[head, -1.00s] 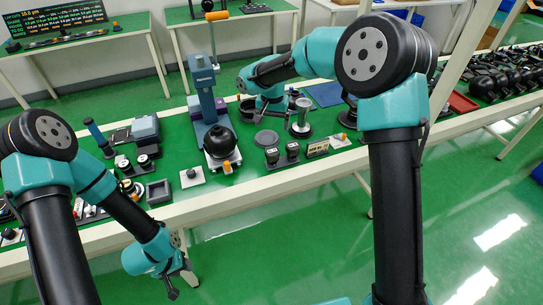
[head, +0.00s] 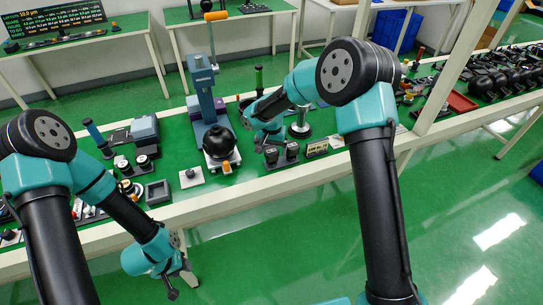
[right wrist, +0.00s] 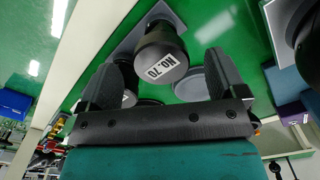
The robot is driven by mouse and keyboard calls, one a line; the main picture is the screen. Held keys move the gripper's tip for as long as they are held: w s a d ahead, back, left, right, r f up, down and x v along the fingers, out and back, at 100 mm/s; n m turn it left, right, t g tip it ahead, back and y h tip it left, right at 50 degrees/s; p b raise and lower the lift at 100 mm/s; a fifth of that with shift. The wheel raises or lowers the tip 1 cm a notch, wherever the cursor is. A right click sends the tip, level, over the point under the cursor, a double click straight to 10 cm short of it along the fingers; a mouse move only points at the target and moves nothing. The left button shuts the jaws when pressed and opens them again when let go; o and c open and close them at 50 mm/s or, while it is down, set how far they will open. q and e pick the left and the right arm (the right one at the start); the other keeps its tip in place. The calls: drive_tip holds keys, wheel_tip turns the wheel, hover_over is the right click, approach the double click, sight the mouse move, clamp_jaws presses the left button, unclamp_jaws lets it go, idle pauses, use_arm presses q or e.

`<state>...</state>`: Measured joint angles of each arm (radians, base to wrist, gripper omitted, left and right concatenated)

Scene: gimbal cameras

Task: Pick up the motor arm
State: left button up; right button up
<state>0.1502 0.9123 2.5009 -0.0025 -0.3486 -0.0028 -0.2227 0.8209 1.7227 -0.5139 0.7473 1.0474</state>
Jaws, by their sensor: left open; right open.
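I cannot tell for sure which part is the motor arm. In the right wrist view a black rounded part labelled "NO. 70" (right wrist: 160,55) shows between the two fingers of my right gripper (right wrist: 165,80), which is open. I cannot tell whether either finger touches it. A second, partly hidden black part with a white label (right wrist: 129,98) is beside it. My left gripper (head: 180,280) is open and empty, low in front of the table.
A silver post (head: 300,125) and a labelled block (head: 317,149) are to the right. A grey tray (head: 158,192) lies at left. The floor in front is clear.

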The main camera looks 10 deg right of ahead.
idle(0.3)
drive_tip(key=shift+w+f, duration=0.15)
drive_tip(key=shift+f, duration=2.5)
drive_tip(key=c, duration=1.1)
